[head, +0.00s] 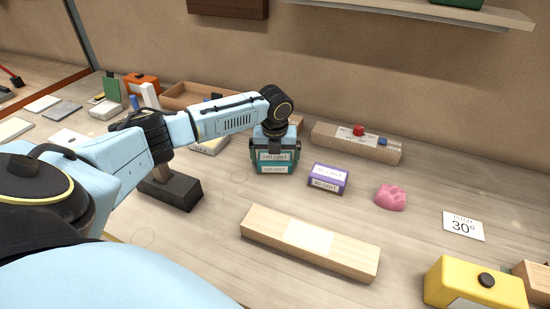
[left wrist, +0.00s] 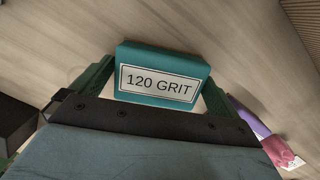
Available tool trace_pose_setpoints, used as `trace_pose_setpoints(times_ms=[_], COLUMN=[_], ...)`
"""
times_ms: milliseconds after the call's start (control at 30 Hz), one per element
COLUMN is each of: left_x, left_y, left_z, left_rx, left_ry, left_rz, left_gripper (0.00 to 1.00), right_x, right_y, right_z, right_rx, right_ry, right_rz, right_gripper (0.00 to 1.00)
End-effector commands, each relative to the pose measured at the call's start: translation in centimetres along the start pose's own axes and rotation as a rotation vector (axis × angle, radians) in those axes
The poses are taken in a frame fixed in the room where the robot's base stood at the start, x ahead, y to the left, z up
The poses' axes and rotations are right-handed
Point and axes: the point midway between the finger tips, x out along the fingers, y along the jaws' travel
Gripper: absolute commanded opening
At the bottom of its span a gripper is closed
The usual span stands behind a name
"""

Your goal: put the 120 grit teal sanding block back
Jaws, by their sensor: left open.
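The teal sanding block (head: 274,163), marked 120 GRIT, appears to sit on the bench top near the middle of the head view. In the left wrist view its labelled face (left wrist: 160,78) fills the centre. My left gripper (head: 275,148) is over the block from above and is open. In the left wrist view its two dark green fingers stand on either side of the block; I cannot tell whether either touches it. My right gripper is in neither view.
A purple grit block (head: 327,178) stands just right of the teal one, then a pink lump (head: 390,197). A long wooden bar (head: 309,243) lies in front. A ridged bar (head: 357,143) is behind. A dark block (head: 169,193) stands left. A yellow box (head: 475,285) is front right.

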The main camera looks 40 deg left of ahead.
Motion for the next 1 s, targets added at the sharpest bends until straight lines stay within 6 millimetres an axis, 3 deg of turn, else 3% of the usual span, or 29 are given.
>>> trace_pose_setpoints(times_ms=[500, 700, 1000], left_x=[-10.1, -11.7, -11.8], left_y=[0.0, 0.0, 0.0], left_z=[0.1, 0.1, 0.0], left_rx=[0.0, -0.001, -0.001], left_ry=[-0.002, -0.001, 0.0], left_rz=[-0.002, -0.001, -0.001], left_gripper=[1.0, 1.0, 1.0], right_x=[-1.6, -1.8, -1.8], right_y=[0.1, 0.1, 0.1], right_z=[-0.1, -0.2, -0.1], right_rx=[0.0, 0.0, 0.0], right_ry=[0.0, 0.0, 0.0], right_rz=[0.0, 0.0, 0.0], right_gripper=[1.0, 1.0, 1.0])
